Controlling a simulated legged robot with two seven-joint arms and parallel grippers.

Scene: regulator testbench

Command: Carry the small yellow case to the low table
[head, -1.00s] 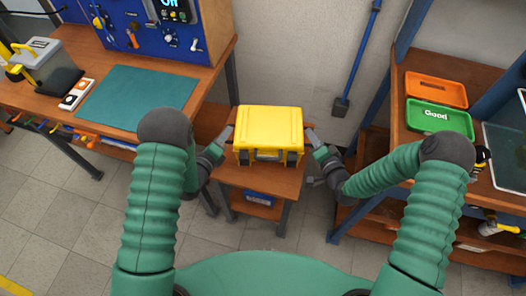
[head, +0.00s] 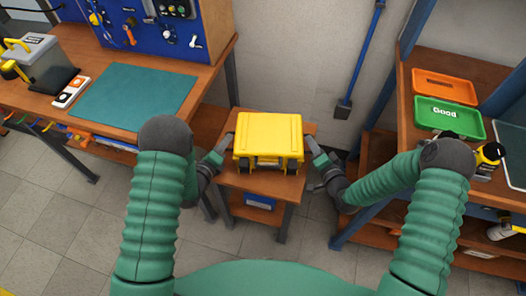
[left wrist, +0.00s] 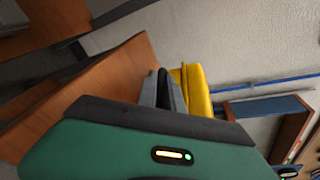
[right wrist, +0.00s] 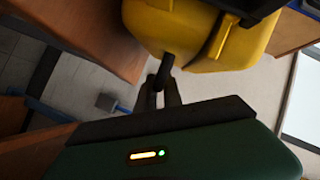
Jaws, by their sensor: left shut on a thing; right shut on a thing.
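The small yellow case (head: 268,135) is upright and level over the low wooden table (head: 262,184). I cannot tell whether its underside touches the tabletop. My left gripper (head: 230,145) is shut on the case's left side, and my right gripper (head: 310,146) is shut on its right side. In the left wrist view, the case (left wrist: 198,92) shows past the grey fingers, partly hidden. In the right wrist view, the case (right wrist: 190,32) fills the top, with a dark finger against it. The exact grip contacts are mostly hidden.
A workbench with a teal mat (head: 134,97) and a blue panel (head: 150,30) stands on the left. A shelf unit on the right holds an orange tray (head: 445,86) and a green tray (head: 448,118). A blue box (head: 260,202) sits on the low table's lower shelf.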

